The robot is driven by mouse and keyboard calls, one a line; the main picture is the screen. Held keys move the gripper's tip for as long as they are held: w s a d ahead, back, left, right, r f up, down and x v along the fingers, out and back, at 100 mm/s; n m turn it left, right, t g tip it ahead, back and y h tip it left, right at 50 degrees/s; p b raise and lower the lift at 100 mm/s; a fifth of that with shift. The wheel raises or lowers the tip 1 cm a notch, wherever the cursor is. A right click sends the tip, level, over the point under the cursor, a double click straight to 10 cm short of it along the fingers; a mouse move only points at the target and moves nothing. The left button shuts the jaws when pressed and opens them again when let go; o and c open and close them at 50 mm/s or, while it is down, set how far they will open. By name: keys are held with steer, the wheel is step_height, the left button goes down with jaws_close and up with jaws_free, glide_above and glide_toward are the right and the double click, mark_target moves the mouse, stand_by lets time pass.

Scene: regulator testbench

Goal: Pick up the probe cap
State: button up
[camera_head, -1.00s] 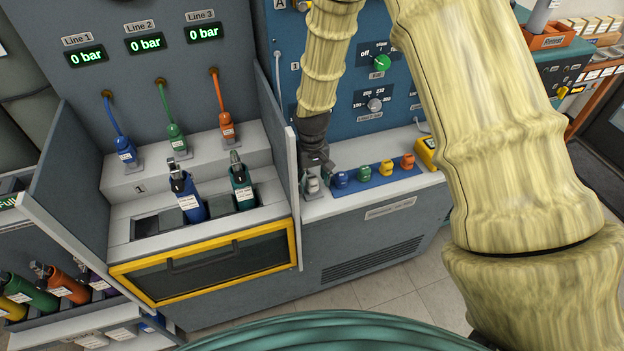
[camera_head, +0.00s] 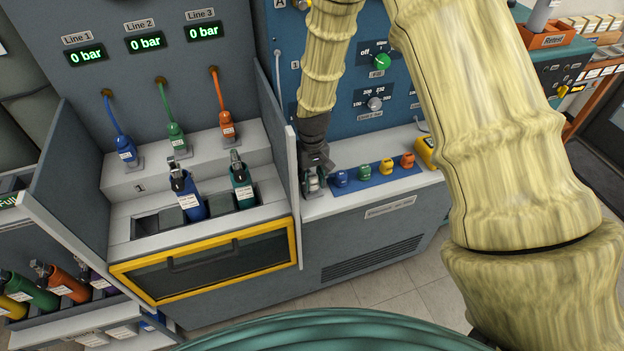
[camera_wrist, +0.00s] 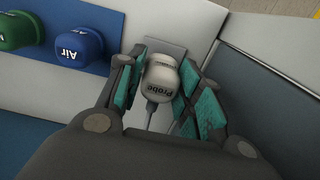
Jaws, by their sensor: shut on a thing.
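The probe cap (camera_wrist: 160,77) is a pale grey cap lettered "Probe" with a thin cable, seen in the wrist view between the two teal-padded fingers. It also shows in the head view (camera_head: 313,183), small and partly hidden by the fingers. My gripper (camera_wrist: 161,85) is shut on the cap, with a finger on each side of it. In the head view my gripper (camera_head: 314,180) is low at the left end of the white ledge. The cap appears to be still at its grey base plate (camera_wrist: 167,46); whether it touches the plate is hard to tell.
A blue "Air" cap (camera_wrist: 78,49) and a green cap (camera_wrist: 20,31) sit close beside my gripper on a blue strip (camera_head: 372,177), with yellow and orange caps further right. A grey partition (camera_head: 292,170) stands just left of my gripper. A yellow device (camera_head: 427,152) sits at the ledge's right.

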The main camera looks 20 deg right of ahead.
mark_target(312, 176)
steer(key=shift+r+b, duration=1.25)
steer(key=shift+r, duration=3.75)
